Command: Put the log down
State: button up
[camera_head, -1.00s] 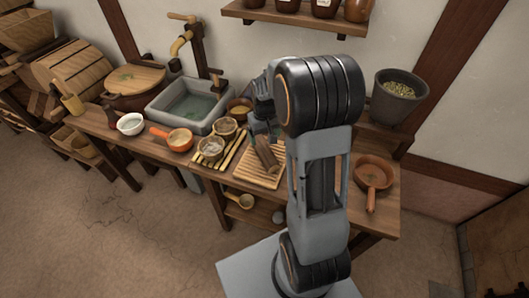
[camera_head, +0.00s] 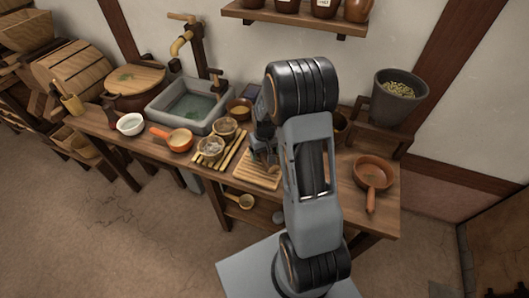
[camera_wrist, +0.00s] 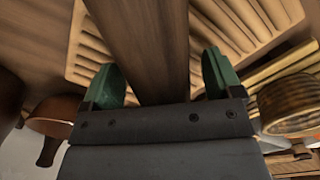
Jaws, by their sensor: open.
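The log (camera_wrist: 150,45) is a long brown piece of wood. In the wrist view it runs from the top edge down between my green fingers and lies over a slatted wooden board (camera_wrist: 88,52). In the head view my gripper (camera_head: 261,142) is low over the slatted board (camera_head: 250,174) and hides most of the log. Whether the log rests fully flat on the board is hard to tell.
Left of the board are a rack with two small baskets (camera_head: 213,147), an orange-handled bowl (camera_head: 178,140) and a stone sink (camera_head: 190,108). A brown pan (camera_head: 373,174) lies on the right end of the bench. A dark grain bucket (camera_head: 398,97) stands behind it.

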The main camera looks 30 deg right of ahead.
jog(key=shift+c, duration=0.3)
jog(key=c, duration=1.1)
jog(key=shift+r, duration=0.1)
jog(key=shift+c, duration=0.4)
jog(key=shift+r, duration=0.1)
